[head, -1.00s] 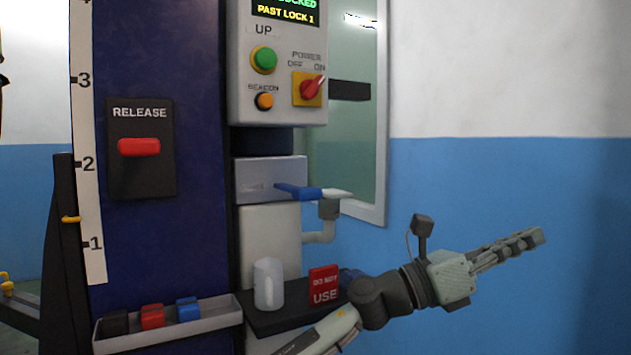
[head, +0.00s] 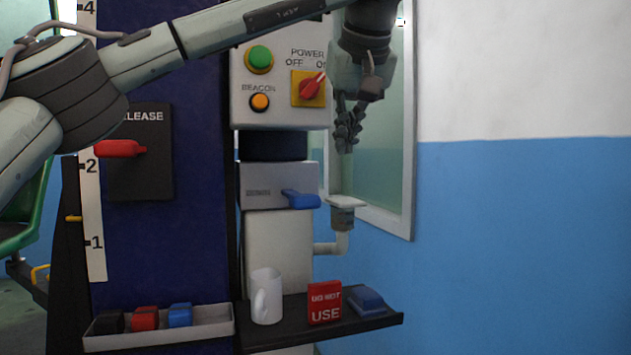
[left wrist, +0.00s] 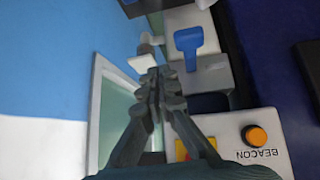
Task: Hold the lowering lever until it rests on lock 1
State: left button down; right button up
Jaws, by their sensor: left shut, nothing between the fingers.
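The blue lowering lever (head: 300,199) sticks out from a grey valve block (head: 262,188) on the column. It also shows in the left wrist view (left wrist: 188,42). My left gripper (head: 346,142) is up and to the right of the lever, apart from it, pointing down. In the left wrist view its fingers (left wrist: 160,80) are together and hold nothing. The height scale (head: 95,225) shows the marks 1, 2 and 4; my arm hides part of it. The status display is hidden behind my left arm. My right gripper is not in view.
A red release handle (head: 120,148) juts left from its black plate. A control box (head: 275,115) with buttons hangs above the valve block. A window frame (head: 408,140) is behind my gripper.

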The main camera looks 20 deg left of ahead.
pick_arm(q)
jog(key=shift+n+y, duration=0.3)
jog(key=shift+y, duration=0.6)
jog(key=a+r, duration=0.1)
jog(key=s+a+r, duration=0.1)
jog(key=a+r, duration=0.1)
jog(key=shift+s+a+r, duration=0.25)
jog(key=shift+a+r, duration=0.1)
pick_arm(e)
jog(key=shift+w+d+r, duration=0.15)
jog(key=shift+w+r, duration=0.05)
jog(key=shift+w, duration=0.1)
pick_arm(q)
send_over(309, 196)
jog(key=f, duration=0.5)
jog(key=f+b, duration=0.1)
jog(key=f, duration=0.1)
jog(key=shift+w+a+f, duration=0.15)
jog(key=shift+w+f, duration=0.1)
jog(key=shift+w, duration=0.05)
notch_tip(309, 196, down, 2)
jog(key=shift+f, duration=0.25)
jog(key=shift+s+f+b, duration=0.1)
jog(key=shift+f+b, duration=0.2)
jog(key=shift+f, duration=0.25)
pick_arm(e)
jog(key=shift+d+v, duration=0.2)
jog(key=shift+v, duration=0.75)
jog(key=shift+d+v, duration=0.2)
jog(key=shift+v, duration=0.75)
